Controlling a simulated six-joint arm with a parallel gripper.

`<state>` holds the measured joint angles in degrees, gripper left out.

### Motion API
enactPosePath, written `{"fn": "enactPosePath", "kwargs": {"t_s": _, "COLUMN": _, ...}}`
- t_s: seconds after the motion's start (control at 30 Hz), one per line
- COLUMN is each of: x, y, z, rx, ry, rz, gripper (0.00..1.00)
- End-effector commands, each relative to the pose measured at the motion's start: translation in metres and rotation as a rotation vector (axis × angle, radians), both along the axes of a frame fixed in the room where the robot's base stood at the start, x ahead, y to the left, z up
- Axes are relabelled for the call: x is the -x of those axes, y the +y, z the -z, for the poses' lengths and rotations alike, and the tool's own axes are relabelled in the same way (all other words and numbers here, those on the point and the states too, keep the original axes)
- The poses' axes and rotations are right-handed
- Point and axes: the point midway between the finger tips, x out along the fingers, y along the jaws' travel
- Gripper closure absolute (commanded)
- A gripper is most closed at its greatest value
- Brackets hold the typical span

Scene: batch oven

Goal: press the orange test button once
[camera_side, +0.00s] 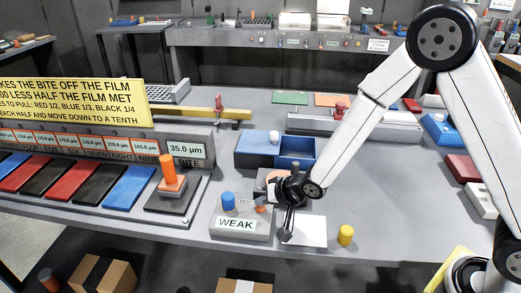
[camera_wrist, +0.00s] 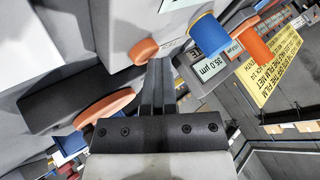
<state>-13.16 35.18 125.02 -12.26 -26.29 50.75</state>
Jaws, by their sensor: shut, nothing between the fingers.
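Two round orange caps show near my gripper, and I cannot read a marking on either. One orange cap (camera_wrist: 145,50) is on the grey box (camera_side: 226,237) labelled WEAK, beside a blue knob (camera_side: 228,201). The other, a wider orange disc (camera_wrist: 103,108), is on a dark block and is partly hidden behind my wrist in the side view. My gripper (camera_wrist: 158,68) is shut and empty. In the wrist view its fingertips lie just beside the smaller cap; I cannot tell if they touch it.
A tall orange post (camera_side: 168,168) stands on a black base at left, below the 35.0 µm display (camera_side: 187,150). A blue open box (camera_side: 258,150) is behind my gripper. A white plate (camera_side: 310,231) and a yellow cylinder (camera_side: 346,235) are at right.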

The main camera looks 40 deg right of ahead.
Motion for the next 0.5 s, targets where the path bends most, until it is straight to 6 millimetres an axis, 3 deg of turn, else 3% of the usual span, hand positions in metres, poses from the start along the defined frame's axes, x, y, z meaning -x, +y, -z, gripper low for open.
{"fn": "enactPosePath", "kwargs": {"t_s": 0.5, "x": 0.0013, "y": -0.0004, "z": -0.0046, "rx": 0.0, "ry": 0.001, "rz": 0.0, "gripper": 1.0}}
